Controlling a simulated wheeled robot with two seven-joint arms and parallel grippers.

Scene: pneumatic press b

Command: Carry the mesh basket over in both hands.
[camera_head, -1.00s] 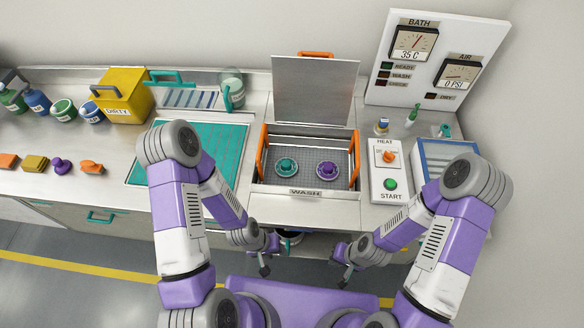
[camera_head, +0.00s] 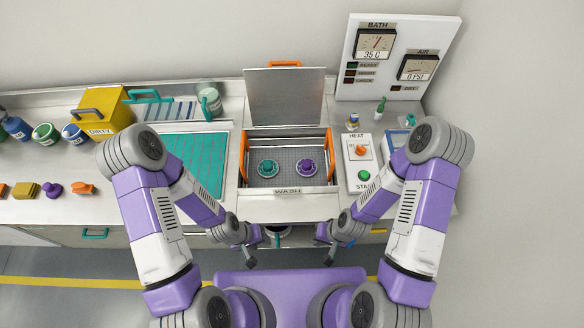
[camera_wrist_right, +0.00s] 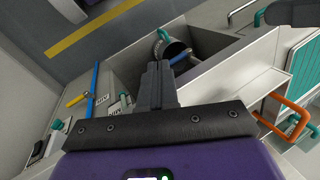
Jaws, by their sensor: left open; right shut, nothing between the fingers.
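The mesh basket (camera_head: 286,181) sits in the wash bath, under a raised lid (camera_head: 286,97). It has a grey perforated floor and an orange handle at its left (camera_head: 244,156) and right (camera_head: 329,156). A teal part (camera_head: 268,168) and a purple part (camera_head: 304,167) lie in it. My left gripper (camera_head: 250,259) is open and empty, in front of the counter and below the basket's left side in the picture. My right gripper (camera_head: 328,258) is shut and empty, in front of the counter below the basket's right side; its closed fingers show in the right wrist view (camera_wrist_right: 158,70). Neither touches the basket.
A teal mat (camera_head: 195,165) lies left of the bath; a yellow DIRTY box (camera_head: 103,110) and several small parts are farther left. A HEAT/START control box (camera_head: 360,165) stands close to the right handle. A gauge panel (camera_head: 398,55) rises at the back right.

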